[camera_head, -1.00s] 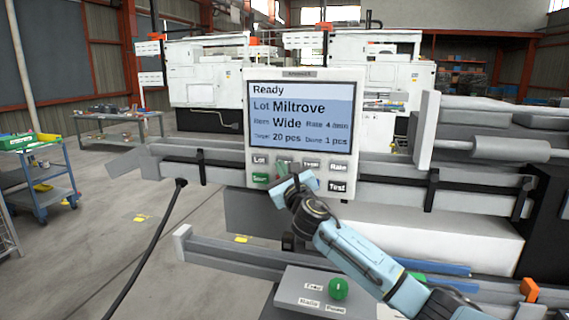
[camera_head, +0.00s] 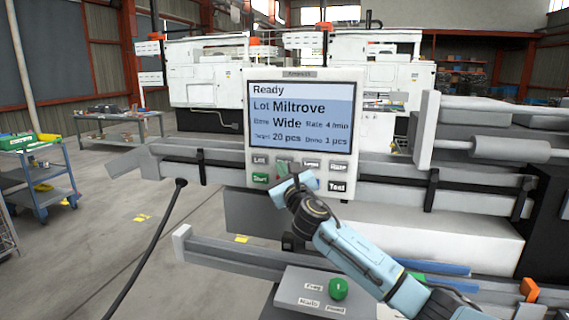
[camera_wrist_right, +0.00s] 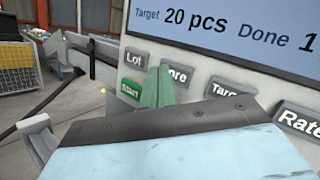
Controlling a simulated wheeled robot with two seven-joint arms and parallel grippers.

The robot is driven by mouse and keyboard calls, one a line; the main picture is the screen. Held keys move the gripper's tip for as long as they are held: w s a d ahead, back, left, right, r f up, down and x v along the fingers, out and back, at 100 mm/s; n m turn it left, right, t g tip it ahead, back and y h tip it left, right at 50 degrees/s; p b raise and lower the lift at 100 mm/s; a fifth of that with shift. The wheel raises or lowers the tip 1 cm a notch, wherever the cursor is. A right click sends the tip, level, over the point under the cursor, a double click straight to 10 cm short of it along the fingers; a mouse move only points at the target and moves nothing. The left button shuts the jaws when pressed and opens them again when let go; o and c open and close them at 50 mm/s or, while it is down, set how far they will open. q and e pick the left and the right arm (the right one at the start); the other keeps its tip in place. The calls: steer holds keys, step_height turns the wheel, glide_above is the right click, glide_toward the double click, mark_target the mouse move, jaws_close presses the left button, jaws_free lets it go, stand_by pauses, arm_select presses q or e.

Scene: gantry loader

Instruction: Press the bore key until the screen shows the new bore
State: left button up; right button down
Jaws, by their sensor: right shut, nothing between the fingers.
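The control panel (camera_head: 350,120) carries a lit screen (camera_head: 302,115) that reads Ready, Lot Miltrove, Bore Wide, Rate 4/min, Target 20 pcs, Done 1 pcs. The Bore key (camera_wrist_right: 180,74) is the second key in the upper row, partly covered by my fingers in the right wrist view. My right gripper (camera_wrist_right: 157,87) is shut and empty, its green fingertips at the left part of the Bore key. I cannot tell whether they touch it. In the head view the right gripper (camera_head: 284,169) hides much of that key. My left gripper is not in view.
The Lot key (camera_head: 260,160), Start key (camera_head: 260,178), Rate key (camera_head: 338,167) and Test key (camera_head: 337,187) lie around the Bore key. A lower box (camera_head: 310,292) bears a green button (camera_head: 338,289). Rails run behind the panel. The floor at left is mostly open.

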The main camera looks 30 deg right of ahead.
steer(key=shift+d, duration=0.1)
steer(key=shift+w+d, duration=0.25)
stand_by(0.3)
steer(key=shift+w+d, duration=0.25)
steer(key=shift+d, duration=0.05)
stand_by(0.6)
stand_by(0.4)
steer(key=shift+s+a+p, duration=0.55)
steer(key=shift+a+p, duration=0.05)
steer(key=shift+a, duration=0.1)
steer(key=s+a+p, duration=0.2)
steer(key=s+a, duration=0.1)
steer(key=shift+s+a+p, duration=0.1)
steer(key=shift+a+p, duration=0.2)
steer(key=shift+a, duration=0.05)
